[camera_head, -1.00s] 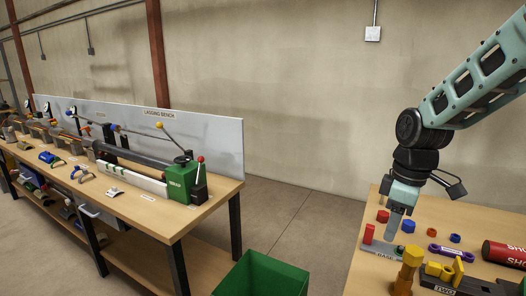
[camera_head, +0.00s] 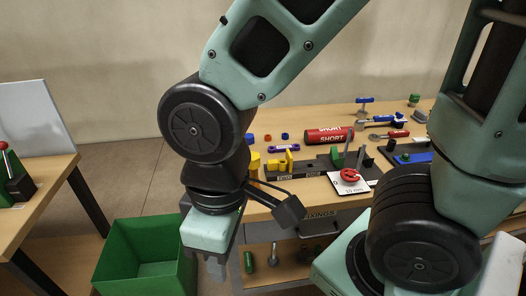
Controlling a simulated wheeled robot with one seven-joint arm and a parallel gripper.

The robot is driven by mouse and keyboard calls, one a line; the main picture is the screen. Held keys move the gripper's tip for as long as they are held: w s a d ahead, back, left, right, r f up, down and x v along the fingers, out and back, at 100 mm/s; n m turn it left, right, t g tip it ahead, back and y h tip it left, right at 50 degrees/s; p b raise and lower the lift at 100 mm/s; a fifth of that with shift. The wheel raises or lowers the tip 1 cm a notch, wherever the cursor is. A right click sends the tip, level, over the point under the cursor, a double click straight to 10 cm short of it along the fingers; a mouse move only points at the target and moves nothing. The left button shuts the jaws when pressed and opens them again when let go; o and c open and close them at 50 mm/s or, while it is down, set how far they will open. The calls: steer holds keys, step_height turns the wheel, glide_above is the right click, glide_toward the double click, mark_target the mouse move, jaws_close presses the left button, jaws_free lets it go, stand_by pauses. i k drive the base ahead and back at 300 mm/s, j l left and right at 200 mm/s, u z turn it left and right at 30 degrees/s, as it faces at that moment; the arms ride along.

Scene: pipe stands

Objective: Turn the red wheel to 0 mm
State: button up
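The red wheel (camera_head: 350,175) sits on a small white plate (camera_head: 349,187) near the front edge of the right-hand bench. The plate carries a printed "10 mm" label and what looks like a "0" at its left. The wheel's exact setting is too small to read. My gripper (camera_head: 217,268) hangs down at the left of the bench, beside the green bin and well to the left of the wheel. Nothing touches the wheel. The fingers are small and partly hidden by the gripper body, so their opening is unclear.
A green bin (camera_head: 118,257) stands on the floor left of the bench (camera_head: 306,117). A red "SHORT" cylinder (camera_head: 329,135), a black fixture (camera_head: 312,166) and a blue clamp (camera_head: 365,105) stand behind the wheel. A drawer and shelf lie below. My arm links cover much of the view.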

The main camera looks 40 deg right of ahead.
mark_target(350, 173)
steer(key=z, duration=1.3)
steer(key=i, duration=0.05)
